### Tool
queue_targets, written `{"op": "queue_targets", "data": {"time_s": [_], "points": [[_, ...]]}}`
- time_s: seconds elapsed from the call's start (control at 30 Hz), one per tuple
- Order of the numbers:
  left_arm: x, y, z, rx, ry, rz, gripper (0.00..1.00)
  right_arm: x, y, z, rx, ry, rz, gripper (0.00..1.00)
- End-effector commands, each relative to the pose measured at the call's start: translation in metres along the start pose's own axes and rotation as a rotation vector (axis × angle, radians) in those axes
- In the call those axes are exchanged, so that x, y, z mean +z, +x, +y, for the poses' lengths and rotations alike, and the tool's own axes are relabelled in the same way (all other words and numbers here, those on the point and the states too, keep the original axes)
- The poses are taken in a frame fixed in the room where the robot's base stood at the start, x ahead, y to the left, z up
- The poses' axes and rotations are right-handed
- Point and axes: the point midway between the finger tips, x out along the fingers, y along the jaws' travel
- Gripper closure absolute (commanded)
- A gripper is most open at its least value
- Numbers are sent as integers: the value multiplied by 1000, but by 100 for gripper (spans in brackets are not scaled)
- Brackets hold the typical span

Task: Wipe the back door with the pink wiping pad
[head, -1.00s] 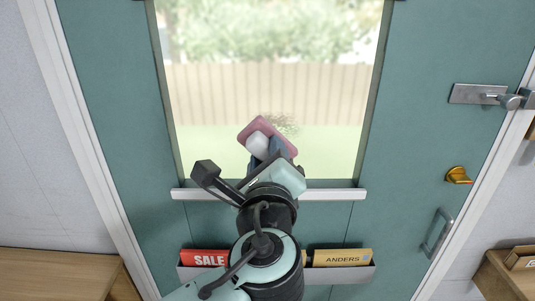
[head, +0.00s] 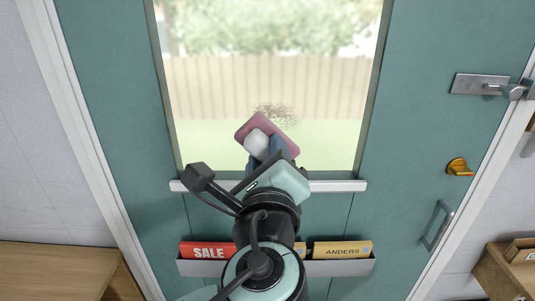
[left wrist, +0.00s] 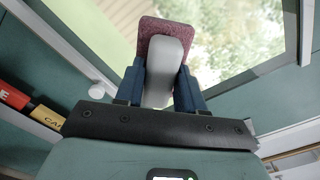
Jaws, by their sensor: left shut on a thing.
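The pink wiping pad (head: 262,128) has a pale grip block (head: 256,142). In the head view it is in front of the lower part of the door's window, tilted. My left gripper (head: 264,152) is shut on the grip block. The left wrist view also shows the pad (left wrist: 168,32) beyond the fingers (left wrist: 160,82). The teal back door (head: 105,90) has a large window (head: 260,90). A dark speckled smudge (head: 278,113) shows on the glass at the pad's upper right edge. I cannot tell whether the pad touches the glass. My right gripper is not in view.
A white ledge (head: 335,186) runs below the window. A grey rack (head: 325,268) holds red and yellow items lower on the door. A latch (head: 480,85), brass knob (head: 459,167) and handle (head: 438,225) stick out at the right. A wooden cabinet (head: 55,265) is at lower left.

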Motion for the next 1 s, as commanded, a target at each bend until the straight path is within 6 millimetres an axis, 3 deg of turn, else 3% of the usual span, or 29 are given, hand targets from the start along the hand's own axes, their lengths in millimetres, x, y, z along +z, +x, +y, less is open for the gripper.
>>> {"op": "queue_targets", "data": {"time_s": [0.37, 1.0], "points": [[0, 5, 0, 0, 0, -1, 86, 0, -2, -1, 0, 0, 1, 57], [2, 63, 0, -3, 0, -2, 86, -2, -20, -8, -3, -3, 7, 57]]}}
